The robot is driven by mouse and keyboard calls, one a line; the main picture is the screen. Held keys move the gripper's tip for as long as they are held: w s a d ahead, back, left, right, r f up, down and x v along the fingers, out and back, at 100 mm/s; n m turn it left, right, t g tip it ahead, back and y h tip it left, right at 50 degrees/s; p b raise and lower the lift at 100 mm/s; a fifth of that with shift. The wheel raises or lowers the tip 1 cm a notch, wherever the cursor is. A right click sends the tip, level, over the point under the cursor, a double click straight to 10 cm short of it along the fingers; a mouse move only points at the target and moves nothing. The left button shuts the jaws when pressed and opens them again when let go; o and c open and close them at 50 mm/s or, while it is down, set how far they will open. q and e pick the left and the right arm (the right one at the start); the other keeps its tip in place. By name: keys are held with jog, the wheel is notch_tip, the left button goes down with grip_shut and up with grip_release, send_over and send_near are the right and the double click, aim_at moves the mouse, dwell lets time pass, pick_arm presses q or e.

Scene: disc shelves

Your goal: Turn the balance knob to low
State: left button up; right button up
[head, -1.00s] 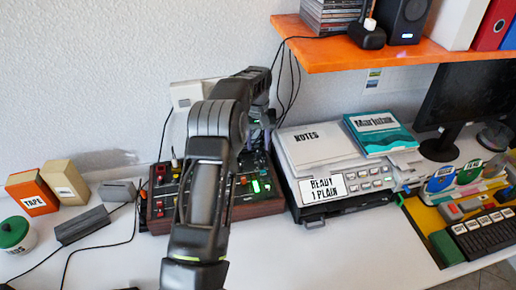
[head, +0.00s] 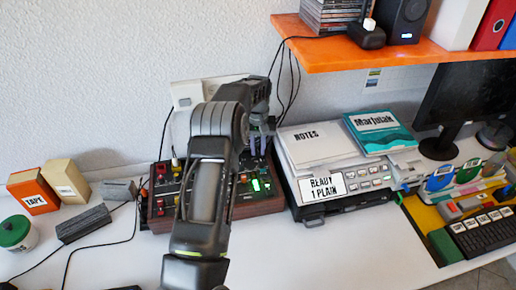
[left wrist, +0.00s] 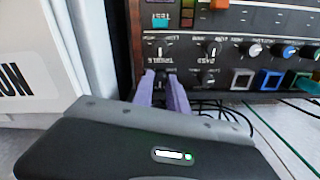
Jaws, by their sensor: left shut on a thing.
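The control panel (head: 262,207) is a dark mixer with wooden sides, knobs and lit switches on the white desk. In the left wrist view the panel (left wrist: 285,18) appears upside down, with labels that seem to read treble and bass. My left gripper (head: 258,143) is at the panel's back right part. In the left wrist view its purple fingers (left wrist: 166,92) are closed around a small knob, mostly hidden between them, beside another dark knob (left wrist: 208,78). The balance label and the held knob's pointer cannot be read. My right gripper is out of view.
A printer (head: 345,187) with papers stands close to the panel's right. Boxes (head: 65,182) and a green-lidded jar (head: 15,233) are at left. An orange shelf (head: 350,53) overhangs at back right.

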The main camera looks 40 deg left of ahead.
pick_arm(q)
jog(key=shift+n, duration=0.3)
grip_shut()
jog(key=n+b, duration=0.1)
jog(key=n, duration=0.2)
jog(key=n+b, duration=0.1)
jog(key=n, duration=0.3)
dwell(0.5)
jog(key=o, duration=0.8)
grip_release()
